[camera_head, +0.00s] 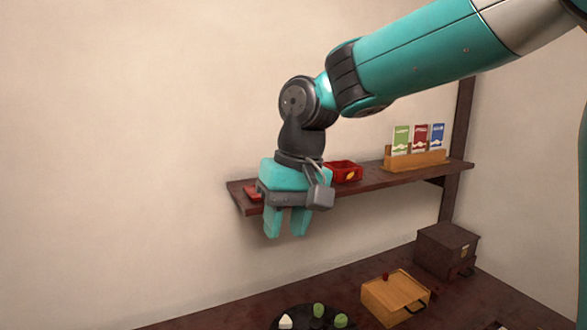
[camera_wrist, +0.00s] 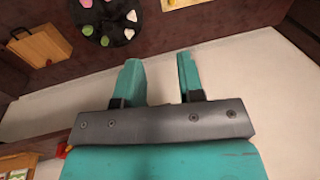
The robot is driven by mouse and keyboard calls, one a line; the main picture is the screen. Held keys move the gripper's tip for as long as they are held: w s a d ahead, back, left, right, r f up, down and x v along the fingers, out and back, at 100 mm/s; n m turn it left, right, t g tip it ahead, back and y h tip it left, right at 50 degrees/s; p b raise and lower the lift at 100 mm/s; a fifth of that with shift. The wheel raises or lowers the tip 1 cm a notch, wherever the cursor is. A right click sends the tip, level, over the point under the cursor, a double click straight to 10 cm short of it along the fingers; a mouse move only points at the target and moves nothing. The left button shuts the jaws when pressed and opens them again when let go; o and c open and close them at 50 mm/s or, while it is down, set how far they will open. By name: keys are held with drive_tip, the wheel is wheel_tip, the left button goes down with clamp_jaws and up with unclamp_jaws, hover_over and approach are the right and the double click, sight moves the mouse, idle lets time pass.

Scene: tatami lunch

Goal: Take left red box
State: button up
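In the head view, a red item (camera_head: 252,192) sits at the left end of the dark wall shelf. It is partly hidden behind my gripper, so its full shape cannot be told. A second red box (camera_head: 347,172) with a yellow mark stands on the shelf just right of my gripper. My gripper (camera_head: 285,234) points down in front of the left part of the shelf, with its fingertips below the shelf edge. In the wrist view, the fingers of my gripper (camera_wrist: 158,62) are apart with nothing between them. A small bit of red (camera_wrist: 63,150) shows at the left there.
The wall shelf (camera_head: 310,196) also bears a wooden holder (camera_head: 418,160) with three coloured packets at its right. Below are a dark table (camera_head: 340,275), a wooden box (camera_head: 397,297), a dark box (camera_head: 447,251) and a black plate (camera_head: 297,311) with food. The left wall is bare.

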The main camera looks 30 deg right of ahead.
drive_tip(key=w+d+r+m+h+p, duration=0.1)
drive_tip(key=w+d+r+m+p, duration=0.2)
drive_tip(key=w+d+r+m, duration=0.4)
drive_tip(key=w+d+r+m+p, duration=0.2)
drive_tip(key=w+d+m+p, duration=0.25)
drive_tip(key=w, duration=0.45)
drive_tip(key=w+d+r+m+h+p, duration=0.1)
drive_tip(key=w+d+r+m+p, duration=0.1)
drive_tip(key=w+d+r+m, duration=0.45)
drive_tip(key=shift+g, duration=0.3)
drive_tip(key=f, duration=0.4)
drive_tip(key=w+f+p, duration=0.1)
drive_tip(key=f, duration=0.8)
drive_tip(key=shift+w+f, duration=0.2)
drive_tip(key=shift+f, duration=0.05)
drive_tip(key=shift+a+f+p, duration=0.2)
drive_tip(key=shift+f+p, duration=0.4)
drive_tip(key=shift+p, duration=0.05)
drive_tip(key=shift+a+f+p, duration=0.2)
drive_tip(key=shift+f+p, duration=0.65)
drive_tip(key=shift+f, duration=1.3)
clamp_jaws()
